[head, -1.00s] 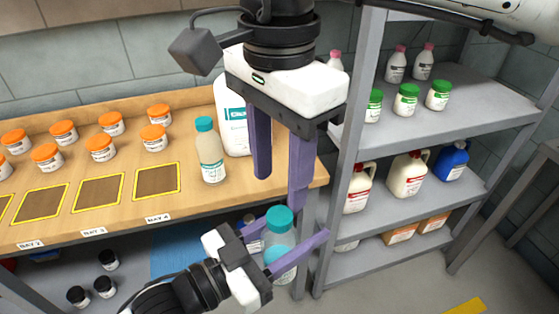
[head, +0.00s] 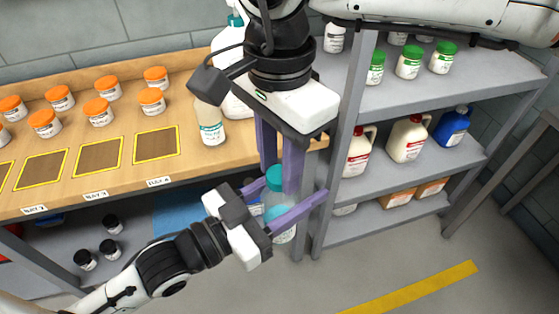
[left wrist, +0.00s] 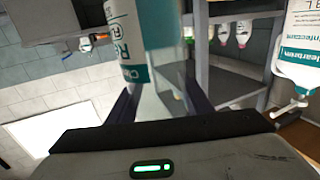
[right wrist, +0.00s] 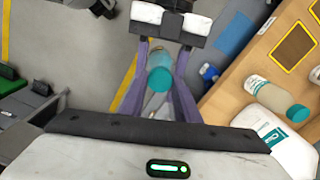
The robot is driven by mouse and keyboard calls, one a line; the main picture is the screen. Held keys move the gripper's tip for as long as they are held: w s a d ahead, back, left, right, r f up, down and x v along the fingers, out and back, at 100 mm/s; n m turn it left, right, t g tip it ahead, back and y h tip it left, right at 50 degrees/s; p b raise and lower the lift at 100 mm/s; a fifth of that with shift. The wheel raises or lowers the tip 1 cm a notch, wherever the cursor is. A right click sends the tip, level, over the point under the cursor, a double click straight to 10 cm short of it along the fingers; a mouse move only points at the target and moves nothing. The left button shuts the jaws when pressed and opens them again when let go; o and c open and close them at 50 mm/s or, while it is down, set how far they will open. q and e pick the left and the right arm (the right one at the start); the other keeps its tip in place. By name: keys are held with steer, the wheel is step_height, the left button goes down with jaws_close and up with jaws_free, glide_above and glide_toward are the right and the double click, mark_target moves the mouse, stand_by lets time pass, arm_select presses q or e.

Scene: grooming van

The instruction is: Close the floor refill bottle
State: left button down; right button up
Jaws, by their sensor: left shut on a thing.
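The refill bottle (head: 281,231), clear with a teal cap (head: 275,180) on top, is upright in front of the bench. My left gripper (head: 290,203) is shut around its body from the left and holds it above the floor. Its printed label (left wrist: 125,40) fills part of the left wrist view. My right gripper (head: 279,176) points down from above, its fingers open and apart on either side of the cap. In the right wrist view the cap (right wrist: 160,80) lies between the fingers. Whether they touch it, and how tight the cap is, I cannot tell.
A bottle (head: 211,125) and a white jug (head: 237,105) stand on the bench near my right arm. Orange-capped jars (head: 100,110) sit behind the yellow-framed bays. A grey shelf rack (head: 400,183) with jars and jugs stands close on the right.

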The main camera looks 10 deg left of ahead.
steer(key=c, duration=0.3)
steer(key=m, duration=1.1)
steer(key=shift+m, duration=0.3)
steer(key=m, duration=0.3)
steer(key=o, duration=1.2)
step_height(320, 180, up, 12)
